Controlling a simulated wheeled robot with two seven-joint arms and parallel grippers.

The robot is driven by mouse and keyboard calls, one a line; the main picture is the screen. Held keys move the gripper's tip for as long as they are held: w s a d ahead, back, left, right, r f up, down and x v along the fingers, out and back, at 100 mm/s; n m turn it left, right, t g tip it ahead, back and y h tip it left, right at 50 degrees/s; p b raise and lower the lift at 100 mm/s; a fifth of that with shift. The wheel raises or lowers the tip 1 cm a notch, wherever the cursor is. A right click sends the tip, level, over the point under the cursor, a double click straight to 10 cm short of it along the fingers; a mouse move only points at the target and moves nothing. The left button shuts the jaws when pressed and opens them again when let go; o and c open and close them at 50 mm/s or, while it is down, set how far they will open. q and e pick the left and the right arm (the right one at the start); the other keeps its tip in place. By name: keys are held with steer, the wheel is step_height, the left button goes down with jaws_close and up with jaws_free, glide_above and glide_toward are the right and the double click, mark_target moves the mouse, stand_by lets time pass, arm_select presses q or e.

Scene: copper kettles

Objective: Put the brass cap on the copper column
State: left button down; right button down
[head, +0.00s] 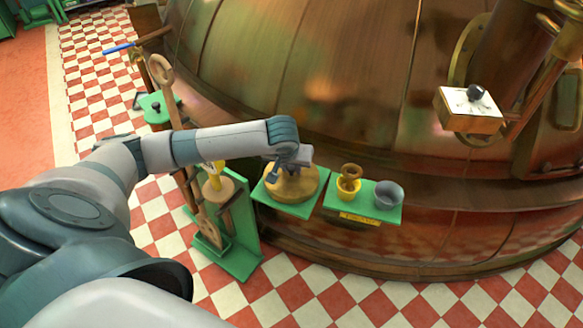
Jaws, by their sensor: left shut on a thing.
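My left gripper (291,166) reaches in from the left and points down over a round tan block (315,185) on a green shelf (295,208). It is shut on a small brownish thing at the top of the block. The fingers and wrist hide most of that thing, so I cannot tell for certain that it is the brass cap, or whether it touches what is below. No separate copper column can be made out under the gripper. A large copper vessel (300,60) rises close behind. My right gripper is not in view.
Right of the gripper, a second green shelf holds a yellow cup (348,190) with a brown ring on top and a grey bucket (388,194). Left, a green stand (240,262) holds wooden tools. A white-faced gauge box (470,108) juts out at upper right. Checkered floor lies below.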

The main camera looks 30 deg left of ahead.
arm_select(q)
steer(key=shift+f, duration=0.2)
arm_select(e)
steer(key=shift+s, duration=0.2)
arm_select(q)
steer(key=c, duration=1.5)
jaws_free()
steer(key=shift+f, duration=0.15)
steer(key=shift+o, duration=0.2)
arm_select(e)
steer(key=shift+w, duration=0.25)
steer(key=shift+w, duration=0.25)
arm_select(q)
steer(key=v, duration=1.2)
steer(key=shift+p, duration=0.4)
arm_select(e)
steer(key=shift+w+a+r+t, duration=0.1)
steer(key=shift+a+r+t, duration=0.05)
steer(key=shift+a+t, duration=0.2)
arm_select(q)
steer(key=shift+o, duration=0.3)
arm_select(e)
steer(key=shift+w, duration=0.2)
